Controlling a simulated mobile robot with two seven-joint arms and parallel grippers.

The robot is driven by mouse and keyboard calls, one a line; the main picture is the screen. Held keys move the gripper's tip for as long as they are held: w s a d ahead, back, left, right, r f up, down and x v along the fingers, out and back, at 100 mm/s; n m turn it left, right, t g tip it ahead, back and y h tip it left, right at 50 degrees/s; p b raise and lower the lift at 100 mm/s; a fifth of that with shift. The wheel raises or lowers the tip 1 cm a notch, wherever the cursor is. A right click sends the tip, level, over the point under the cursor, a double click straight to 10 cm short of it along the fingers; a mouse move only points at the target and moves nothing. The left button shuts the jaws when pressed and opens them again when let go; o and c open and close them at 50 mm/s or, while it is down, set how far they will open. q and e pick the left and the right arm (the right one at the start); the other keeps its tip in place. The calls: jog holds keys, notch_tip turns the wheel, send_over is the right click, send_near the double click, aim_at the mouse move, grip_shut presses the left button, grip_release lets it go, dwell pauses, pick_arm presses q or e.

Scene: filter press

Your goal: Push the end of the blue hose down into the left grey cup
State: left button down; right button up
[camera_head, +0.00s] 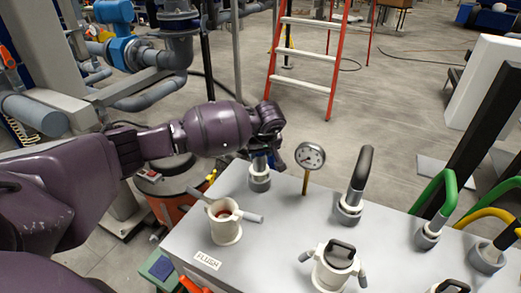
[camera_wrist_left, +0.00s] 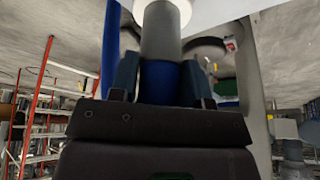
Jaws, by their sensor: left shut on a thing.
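The left grey cup (camera_head: 259,178) stands upright in a white collar at the back left of the light grey bench top. My left gripper (camera_head: 266,150) is right above it and shut on the blue hose, mostly hidden by the gripper in the head view. In the left wrist view, the blue hose (camera_wrist_left: 162,84) sits between the two fingers of the left gripper (camera_wrist_left: 160,78). Its end meets the grey cup (camera_wrist_left: 162,38) in line with it; how deep it sits inside I cannot tell. My right gripper is not in view.
A pressure gauge (camera_head: 310,156) on a brass stem stands close to the right of my left gripper. A black hose (camera_head: 361,168), a green hose (camera_head: 440,192) and a yellow hose (camera_head: 492,214) rise further right. Cream valve pots (camera_head: 224,229) stand in front.

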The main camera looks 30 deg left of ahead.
pick_arm(q)
jog(key=shift+f, duration=0.5)
dwell(0.4)
jog(key=c, duration=0.7)
grip_release()
jog(key=shift+o, duration=1)
jog(key=shift+s, duration=0.1)
